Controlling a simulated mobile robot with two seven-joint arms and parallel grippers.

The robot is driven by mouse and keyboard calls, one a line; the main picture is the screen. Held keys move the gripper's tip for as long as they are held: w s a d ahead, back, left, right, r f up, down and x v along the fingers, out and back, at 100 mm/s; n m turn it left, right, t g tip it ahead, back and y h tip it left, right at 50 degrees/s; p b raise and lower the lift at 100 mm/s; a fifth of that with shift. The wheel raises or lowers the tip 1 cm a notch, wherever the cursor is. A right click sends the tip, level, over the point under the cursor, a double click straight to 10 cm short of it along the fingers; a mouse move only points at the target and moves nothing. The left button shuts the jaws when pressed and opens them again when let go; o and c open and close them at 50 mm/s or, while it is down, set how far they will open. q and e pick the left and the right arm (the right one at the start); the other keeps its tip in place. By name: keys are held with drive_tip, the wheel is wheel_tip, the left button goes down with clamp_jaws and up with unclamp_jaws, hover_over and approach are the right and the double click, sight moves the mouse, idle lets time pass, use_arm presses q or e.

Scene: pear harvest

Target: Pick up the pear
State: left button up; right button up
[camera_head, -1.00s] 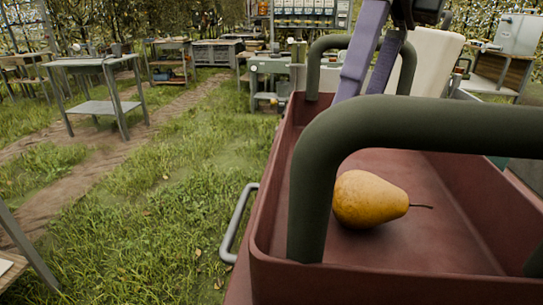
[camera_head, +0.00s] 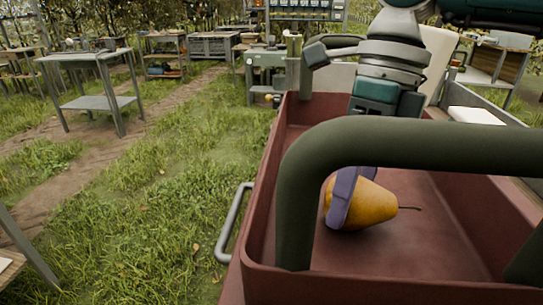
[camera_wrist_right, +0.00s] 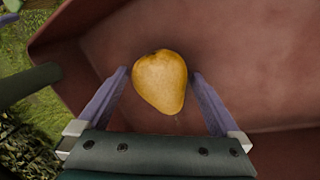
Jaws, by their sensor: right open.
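A yellow-brown pear (camera_head: 372,205) lies on the floor of a dark red tray (camera_head: 262,190), its stem pointing right in the head view. My right gripper (camera_head: 352,198) is lowered into the tray at the pear. One purple finger shows across the pear's left side; the green handle hides part of the gripper. In the right wrist view the pear (camera_wrist_right: 160,80) sits between the two purple fingers of the right gripper (camera_wrist_right: 160,78), which are open with a small gap on each side.
A thick dark green handle (camera_head: 400,142) arches over the near part of the tray, in front of the pear. A grey side handle (camera_head: 233,222) is on the tray's left. Grass and work tables (camera_head: 90,80) lie beyond.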

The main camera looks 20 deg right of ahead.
drive_tip(key=c, duration=1.3)
drive_tip(key=shift+r, duration=0.2)
